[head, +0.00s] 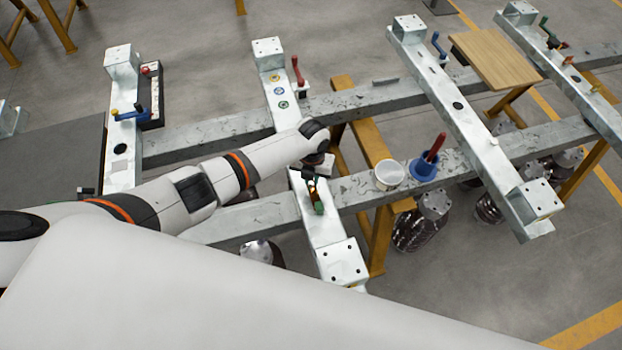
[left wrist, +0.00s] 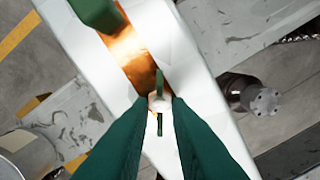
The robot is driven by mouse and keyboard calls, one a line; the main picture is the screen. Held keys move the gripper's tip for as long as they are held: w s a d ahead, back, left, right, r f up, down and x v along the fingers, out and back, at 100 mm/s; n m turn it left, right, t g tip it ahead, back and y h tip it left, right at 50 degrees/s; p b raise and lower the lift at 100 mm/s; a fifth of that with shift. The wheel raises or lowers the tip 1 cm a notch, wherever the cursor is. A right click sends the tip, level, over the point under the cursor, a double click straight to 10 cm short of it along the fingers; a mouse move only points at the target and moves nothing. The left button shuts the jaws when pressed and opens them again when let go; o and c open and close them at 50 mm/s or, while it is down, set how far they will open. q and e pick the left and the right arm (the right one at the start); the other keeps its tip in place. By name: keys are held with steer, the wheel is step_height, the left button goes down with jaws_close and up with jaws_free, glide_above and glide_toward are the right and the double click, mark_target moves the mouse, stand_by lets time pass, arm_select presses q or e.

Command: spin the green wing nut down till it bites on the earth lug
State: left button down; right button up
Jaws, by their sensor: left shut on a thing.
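The green wing nut (left wrist: 159,82) shows in the left wrist view as a thin green bar, with one wing above and one below a pale round centre. It sits at the lower end of a copper-coloured strap, the earth lug (left wrist: 145,62), on a white beam. My left gripper (left wrist: 160,104) has its two dark green fingers closed on either side of the nut's centre. In the head view my left gripper (head: 311,179) is small, over the near end of the middle beam, where the copper (head: 313,194) shows. Whether the nut touches the lug is hidden. My right gripper is in neither view.
A green block (left wrist: 95,14) stands at the strap's far end. Right of the gripper, a white cup (head: 389,176) and a blue pot (head: 424,168) with a red handle stand on the grey rail. A red-handled lever (head: 298,72) rises farther back on the middle beam.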

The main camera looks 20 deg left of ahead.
arm_select(q)
steer(key=m+b, duration=0.1)
steer(key=m, duration=0.1)
steer(key=m+b, duration=0.1)
steer(key=shift+w+d+m, duration=0.1)
steer(key=shift+w+m, duration=0.1)
steer(key=shift+m, duration=0.2)
steer(key=m+b, duration=0.4)
steer(key=b, duration=0.6)
steer(key=shift+d+f+m, duration=0.1)
steer(key=shift+f+m, duration=0.05)
steer(key=shift+m, duration=0.25)
steer(key=shift+s+b, duration=0.1)
steer(key=shift+b, duration=0.45)
steer(key=shift+r+m+b, duration=0.3)
steer(key=shift+m, duration=0.1)
steer(key=c, duration=1.4)
jaws_free()
steer(key=shift+o, duration=0.3)
steer(key=shift+s, duration=0.1)
